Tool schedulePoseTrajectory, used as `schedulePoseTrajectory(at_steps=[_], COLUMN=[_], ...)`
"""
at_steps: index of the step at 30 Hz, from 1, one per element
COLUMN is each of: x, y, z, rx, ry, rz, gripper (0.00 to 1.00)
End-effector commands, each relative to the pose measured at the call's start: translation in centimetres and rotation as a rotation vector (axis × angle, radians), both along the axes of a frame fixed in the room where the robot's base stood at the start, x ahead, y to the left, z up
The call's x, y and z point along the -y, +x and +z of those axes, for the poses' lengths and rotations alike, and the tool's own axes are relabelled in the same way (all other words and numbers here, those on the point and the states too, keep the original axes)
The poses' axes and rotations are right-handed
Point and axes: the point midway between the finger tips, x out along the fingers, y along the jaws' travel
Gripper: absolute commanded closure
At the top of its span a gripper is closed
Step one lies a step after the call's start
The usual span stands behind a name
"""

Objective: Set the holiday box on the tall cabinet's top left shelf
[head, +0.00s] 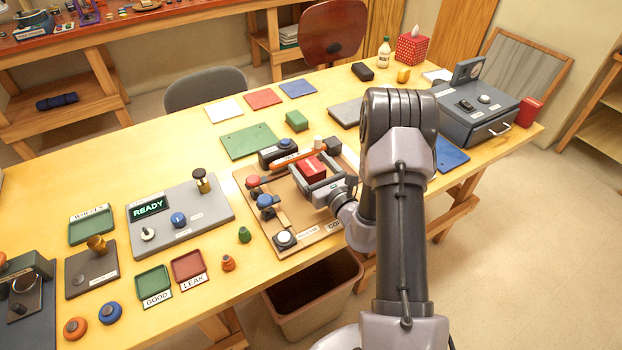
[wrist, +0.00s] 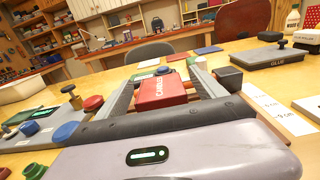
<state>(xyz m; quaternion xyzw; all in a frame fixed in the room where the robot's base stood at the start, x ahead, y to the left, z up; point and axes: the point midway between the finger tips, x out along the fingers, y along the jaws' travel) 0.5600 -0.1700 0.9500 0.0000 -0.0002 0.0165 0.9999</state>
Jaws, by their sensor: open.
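No box marked as a holiday box can be made out. A small red box (head: 313,168) lies on the brown board on the bench; in the wrist view the red box (wrist: 163,92) carries white lettering that seems to read "CANDLES". My gripper (head: 308,162) is open, with one grey finger on each side of this box. I cannot tell if the fingers touch it. The tall cabinet is not clearly identifiable; a wooden shelf unit with several small things (wrist: 40,42) stands far back left in the wrist view.
The yellow bench (head: 60,185) is crowded with trays, knobs and a grey READY panel (head: 205,215). A grey drawer box (head: 470,115) stands at the right. A brown bin (head: 315,285) is below the front edge. Floor at the right (head: 530,220) is clear. Two chairs stand behind.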

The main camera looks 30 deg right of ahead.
Motion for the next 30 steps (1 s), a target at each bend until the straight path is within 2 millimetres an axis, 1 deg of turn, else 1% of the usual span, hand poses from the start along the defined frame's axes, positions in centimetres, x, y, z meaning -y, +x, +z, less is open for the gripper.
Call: schedulePoseTrajectory(at_steps=[2,3,5,6,8,12,14,15,20,23,26,30], x=[0.0,0.0,0.0,0.0,0.0,0.0,0.0,0.0,0.0,0.0,0.0,0.0], y=[0.0,0.0,0.0,-0.1,-0.1,-0.1,-0.1,-0.1,-0.1,-0.1,-0.1,-0.1], z=[0.0,0.0,0.0,0.0,0.0,0.0,0.0,0.0,0.0,0.5,1.7,3.9], rx=[0.0,0.0,0.0,0.0,0.0,-0.001,0.0,0.0,0.0,0.0,0.0,0.0], ry=[0.0,0.0,0.0,0.0,0.0,0.0,0.0,0.0,0.0,0.0,0.0,-0.001], rz=[0.0,0.0,0.0,0.0,0.0,0.0,0.0,0.0,0.0,0.0,0.0,0.0], gripper=[0.2,0.24,0.36,0.44,0.55,0.83,0.93,1.0,1.0,1.0,1.0,1.0])
